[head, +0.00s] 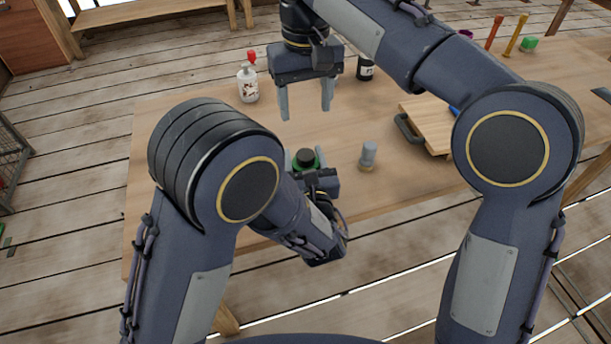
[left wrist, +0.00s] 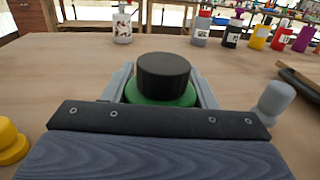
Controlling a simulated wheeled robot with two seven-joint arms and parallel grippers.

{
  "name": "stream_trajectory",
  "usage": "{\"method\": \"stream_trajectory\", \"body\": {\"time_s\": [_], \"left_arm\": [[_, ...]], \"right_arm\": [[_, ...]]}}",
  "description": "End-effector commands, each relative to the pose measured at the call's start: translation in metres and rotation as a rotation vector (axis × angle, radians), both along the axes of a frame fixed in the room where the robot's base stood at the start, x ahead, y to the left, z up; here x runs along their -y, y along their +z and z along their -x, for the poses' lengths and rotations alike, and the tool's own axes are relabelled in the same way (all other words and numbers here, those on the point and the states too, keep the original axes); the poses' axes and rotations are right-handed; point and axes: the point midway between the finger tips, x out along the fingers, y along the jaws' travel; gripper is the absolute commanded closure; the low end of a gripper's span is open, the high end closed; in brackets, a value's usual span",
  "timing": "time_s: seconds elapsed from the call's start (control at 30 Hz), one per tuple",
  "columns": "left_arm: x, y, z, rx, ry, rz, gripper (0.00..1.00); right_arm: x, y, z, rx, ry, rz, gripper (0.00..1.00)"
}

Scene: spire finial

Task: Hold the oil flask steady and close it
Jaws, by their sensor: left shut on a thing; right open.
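The flask is a rounded green body (left wrist: 160,97) with a wide black cylindrical top (left wrist: 164,70). In the head view its green (head: 296,163) and black top (head: 305,157) show between my left fingers. My left gripper (head: 305,162) is shut on the flask, one finger on each side, low over the table. I cannot tell whether the black top is a seated cap or the neck. A grey stopper-like piece (head: 368,154) with a tan base stands upright on the table, right of the flask. My right gripper (head: 306,112) is open and empty, pointing down beyond and above the flask.
A white bottle with a red top (head: 248,82) and a dark bottle (head: 365,68) stand farther back. A wooden board (head: 428,122) with a dark handle lies to the right. A yellow knob-like thing (left wrist: 10,142) is at the left wrist view's left edge.

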Motion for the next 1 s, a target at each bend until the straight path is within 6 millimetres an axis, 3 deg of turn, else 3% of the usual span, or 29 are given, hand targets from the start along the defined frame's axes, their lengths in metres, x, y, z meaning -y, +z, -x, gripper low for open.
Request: {"method": "stream_trajectory", "body": {"time_s": [0.17, 0.2, 0.37, 0.7, 1.0], "left_arm": [[0.0, 0.0, 0.0, 0.0, 0.0, 0.0, 1.0], [0.0, 0.0, 0.0, 0.0, 0.0, 0.0, 0.45], [0.0, 0.0, 0.0, 0.0, 0.0, 0.0, 0.24], [0.001, 0.0, 0.004, -0.001, -0.001, 0.0, 0.23], [0.009, -0.001, 0.051, 0.0, -0.005, 0.0, 0.23]], "right_arm": [[0.0, 0.0, 0.0, 0.0, 0.0, 0.0, 0.41], [0.0, 0.0, 0.0, 0.0, 0.0, 0.0, 0.41], [0.0, 0.0, 0.0, 0.0, 0.0, 0.0, 0.41], [0.0, -0.001, 0.0, 0.001, 0.0, 0.0, 0.41], [0.0, -0.006, 0.0, 0.001, 0.0, 0.0, 0.41]]}}
